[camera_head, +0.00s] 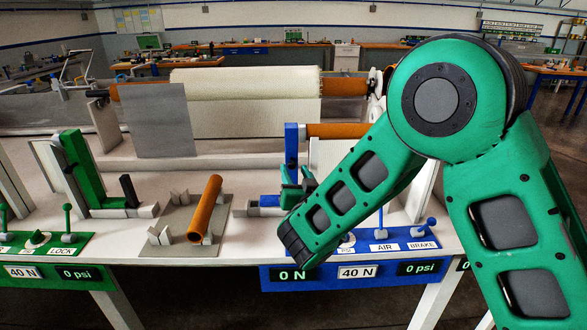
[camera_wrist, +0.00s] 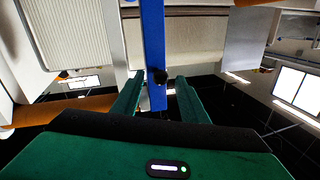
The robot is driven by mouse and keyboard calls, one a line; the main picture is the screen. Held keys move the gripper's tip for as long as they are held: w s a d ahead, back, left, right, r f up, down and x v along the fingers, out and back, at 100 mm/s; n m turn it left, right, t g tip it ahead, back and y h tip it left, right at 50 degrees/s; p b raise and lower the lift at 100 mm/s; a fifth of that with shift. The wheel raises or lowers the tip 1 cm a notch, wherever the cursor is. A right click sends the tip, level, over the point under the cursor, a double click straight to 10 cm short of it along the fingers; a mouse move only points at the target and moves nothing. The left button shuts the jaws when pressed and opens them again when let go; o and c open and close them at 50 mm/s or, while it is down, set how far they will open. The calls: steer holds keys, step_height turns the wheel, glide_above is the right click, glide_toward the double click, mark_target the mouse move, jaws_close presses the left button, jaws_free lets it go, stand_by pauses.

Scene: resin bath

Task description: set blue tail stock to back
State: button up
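The blue tail stock (camera_head: 292,148) is an upright blue post on a low blue and grey slide at the table's right half. In the wrist view the blue post (camera_wrist: 153,40) runs down between my fingers, with a small black knob on it. My gripper (camera_head: 298,182) is in front of the lower post, partly hidden by my own arm. In the wrist view my gripper (camera_wrist: 158,80) is open, with one green finger on each side of the post. A gap shows on the right side. I cannot tell whether the left finger touches.
An orange tube (camera_head: 205,209) lies on a grey cradle plate (camera_head: 180,240) left of the tail stock. A green tail stock (camera_head: 78,170) stands further left. A blue control panel (camera_head: 330,272) with levers is at the front edge. A large fabric roll (camera_head: 245,82) is behind.

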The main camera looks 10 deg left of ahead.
mark_target(293, 168)
steer(key=shift+x, duration=2)
jaws_close()
